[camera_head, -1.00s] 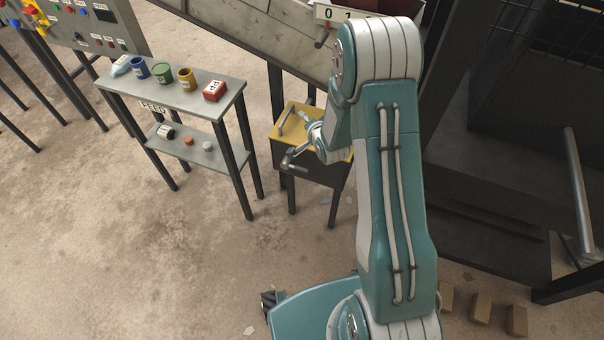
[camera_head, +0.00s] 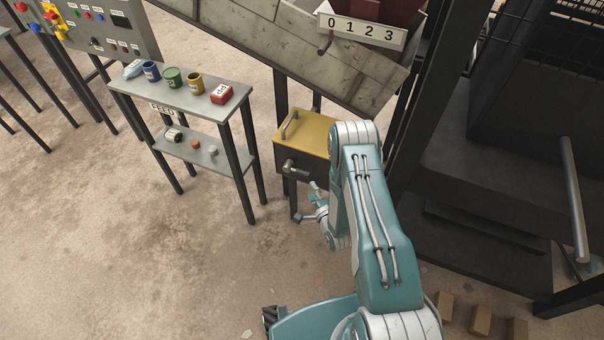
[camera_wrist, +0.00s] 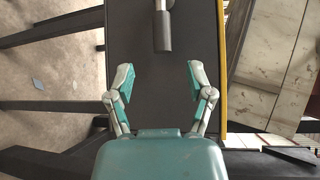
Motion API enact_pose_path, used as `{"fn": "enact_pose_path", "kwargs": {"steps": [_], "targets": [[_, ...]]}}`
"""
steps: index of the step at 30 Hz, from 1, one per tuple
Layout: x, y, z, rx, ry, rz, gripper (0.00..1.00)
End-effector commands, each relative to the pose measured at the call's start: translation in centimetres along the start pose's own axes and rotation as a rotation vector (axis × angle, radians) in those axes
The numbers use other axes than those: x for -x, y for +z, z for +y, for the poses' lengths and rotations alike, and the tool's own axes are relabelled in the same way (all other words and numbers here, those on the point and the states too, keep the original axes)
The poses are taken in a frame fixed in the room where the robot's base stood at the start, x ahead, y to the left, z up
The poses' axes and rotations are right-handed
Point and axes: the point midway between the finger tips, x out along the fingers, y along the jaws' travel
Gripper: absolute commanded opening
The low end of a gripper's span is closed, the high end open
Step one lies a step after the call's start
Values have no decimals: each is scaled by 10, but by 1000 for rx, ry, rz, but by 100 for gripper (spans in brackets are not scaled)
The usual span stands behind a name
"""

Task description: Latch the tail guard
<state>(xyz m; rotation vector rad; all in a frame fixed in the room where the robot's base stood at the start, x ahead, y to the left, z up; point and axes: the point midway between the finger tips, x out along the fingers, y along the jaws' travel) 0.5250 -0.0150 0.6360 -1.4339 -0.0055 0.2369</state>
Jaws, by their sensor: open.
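A dark box with a yellow top (camera_head: 311,128) stands under the sloped chute, with a grey bar handle (camera_head: 289,124) on its top. A grey lever (camera_head: 296,170) sticks out from its front face; its cylindrical end shows at the top of the wrist view (camera_wrist: 163,30). No label shows which part is the tail guard. My gripper (camera_head: 310,204) is open and empty, below and in front of the lever. In the wrist view my open fingers (camera_wrist: 158,78) face the dark front panel (camera_wrist: 160,105), with the lever end beyond them, not between them.
A shelf table (camera_head: 235,100) with several cups and a red box (camera_head: 221,94) stands left of the box. A chute (camera_head: 300,45) with a 0123 plate (camera_head: 361,31) hangs above. A dark housing (camera_head: 490,220) with a grey bar (camera_head: 574,198) stands right. Floor at front left is clear.

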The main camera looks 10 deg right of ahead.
Motion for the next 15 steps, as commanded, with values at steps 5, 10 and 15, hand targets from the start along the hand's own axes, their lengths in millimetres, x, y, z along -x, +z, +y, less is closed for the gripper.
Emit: {"fn": "enact_pose_path", "kwargs": {"steps": [5,10,15], "targets": [[-33,1,-1,3,-4,-2,68],[-64,0,-1,3,-2,-1,68],[-87,0,-1,3,-1,-1,68]]}}
